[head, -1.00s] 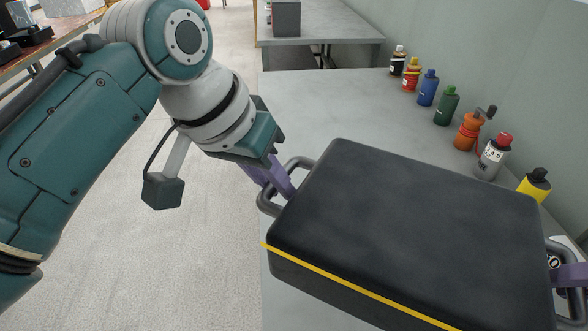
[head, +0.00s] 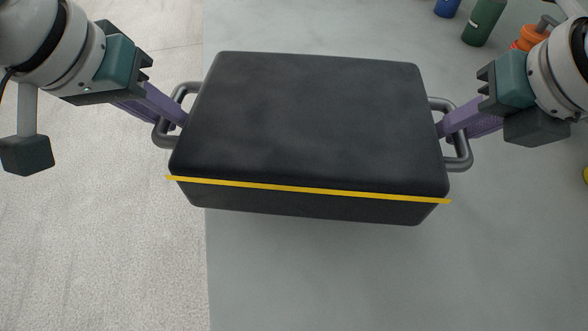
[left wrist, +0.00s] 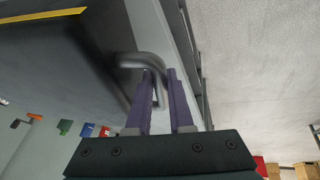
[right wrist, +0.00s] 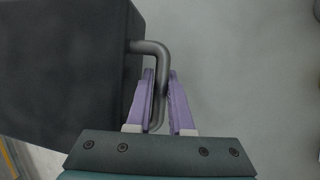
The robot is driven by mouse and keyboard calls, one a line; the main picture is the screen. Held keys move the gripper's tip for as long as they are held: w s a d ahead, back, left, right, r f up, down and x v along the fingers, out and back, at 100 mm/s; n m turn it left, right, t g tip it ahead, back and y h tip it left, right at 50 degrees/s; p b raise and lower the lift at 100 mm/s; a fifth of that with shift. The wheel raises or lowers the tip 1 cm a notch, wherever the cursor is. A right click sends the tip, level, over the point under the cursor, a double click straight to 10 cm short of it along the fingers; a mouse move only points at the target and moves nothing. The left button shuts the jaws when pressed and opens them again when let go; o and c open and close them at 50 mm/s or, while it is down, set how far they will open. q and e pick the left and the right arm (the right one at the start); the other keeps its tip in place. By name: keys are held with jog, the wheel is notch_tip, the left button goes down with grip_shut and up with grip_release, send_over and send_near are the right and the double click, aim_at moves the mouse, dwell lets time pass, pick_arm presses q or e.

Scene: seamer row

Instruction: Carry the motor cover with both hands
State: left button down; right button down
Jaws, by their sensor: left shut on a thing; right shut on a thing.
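The motor cover (head: 310,125) is a black box with a yellow stripe along its lower front edge and a grey loop handle on each side. It looks roughly level in the head view, with its left end past the bench's left edge. My left gripper (head: 178,115) is shut on the left handle (head: 160,135), which also shows in the left wrist view (left wrist: 150,62). My right gripper (head: 445,128) is shut on the right handle (head: 462,150), also seen in the right wrist view (right wrist: 160,60). The bench surface under the cover is hidden.
The grey bench (head: 400,280) is bare in front of the cover. Pale floor (head: 100,250) lies to the left. A green bottle (head: 484,22), a blue bottle (head: 447,7) and an orange bottle (head: 530,38) stand at the back right, near my right arm.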

pick_arm(q)
jog(key=shift+w+a+f, duration=0.15)
jog(key=shift+w+f, duration=0.1)
jog(key=shift+f, duration=0.4)
pick_arm(e)
jog(key=shift+w+a+f, duration=0.1)
jog(key=shift+w+f, duration=0.25)
jog(key=shift+f, duration=0.3)
pick_arm(q)
jog(key=shift+f+b, duration=0.15)
jog(key=shift+b, duration=0.2)
pick_arm(e)
jog(key=shift+f, duration=0.15)
